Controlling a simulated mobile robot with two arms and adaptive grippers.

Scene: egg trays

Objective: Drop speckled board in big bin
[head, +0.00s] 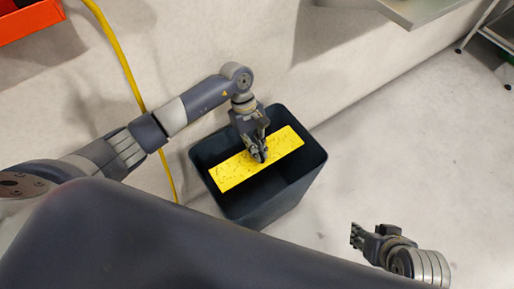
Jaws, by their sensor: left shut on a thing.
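The speckled board (283,146) is a flat yellow rectangle with dark specks. My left gripper (260,156) is shut on it near its middle. The board shows over the opening of the big bin (293,199), a dark grey, open-topped bin on the floor. It lies at a slant across the opening, its left end lower in the picture; I cannot tell its exact height relative to the rim. My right gripper (356,237) is at the lower right, away from bin and board; I cannot tell whether it is open.
A yellow cable (128,72) runs down the pale wall left of the bin. An orange box (30,20) is at the top left. A grey table corner (412,10) is at the top. A wheeled rack (495,38) stands at the top right. The floor to the right is clear.

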